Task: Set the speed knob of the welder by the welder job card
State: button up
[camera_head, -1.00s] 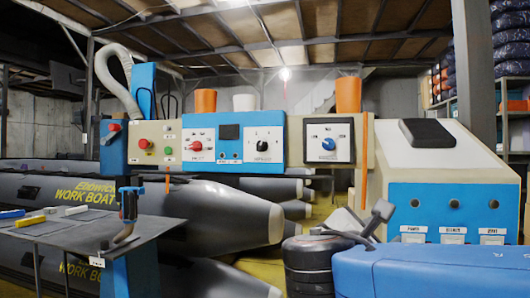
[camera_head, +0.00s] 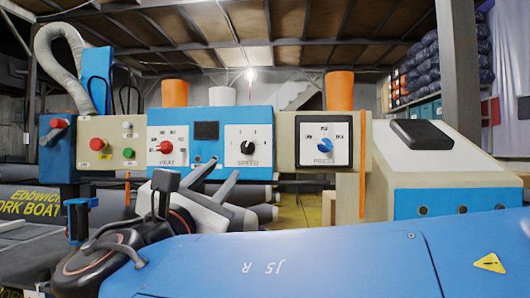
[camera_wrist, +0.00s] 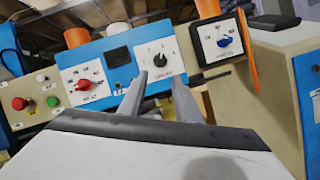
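The speed knob (camera_head: 247,147) is black and round, on a white dial plate on the welder's blue panel (camera_head: 206,122). It also shows in the wrist view (camera_wrist: 159,60), just beyond my fingertips. Its pointer is too small to read surely. My gripper (camera_head: 224,172) is below and left of the knob in the head view. In the wrist view my gripper (camera_wrist: 158,82) has its two grey fingers apart with nothing between them, one tip toward each side of the dial. The fingers appear short of the knob. I cannot make out a job card.
The red heat knob (camera_head: 165,147) is left on the same panel. The blue pressure knob (camera_head: 324,145) is on a black-framed plate at right. A beige box with a red button (camera_head: 97,144) and a green button (camera_head: 129,153) is far left. Orange cups (camera_head: 340,90) stand on top.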

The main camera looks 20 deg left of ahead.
aim_at(245, 148)
jog(key=x, duration=1.3)
jog(key=shift+w, duration=0.3)
grip_shut()
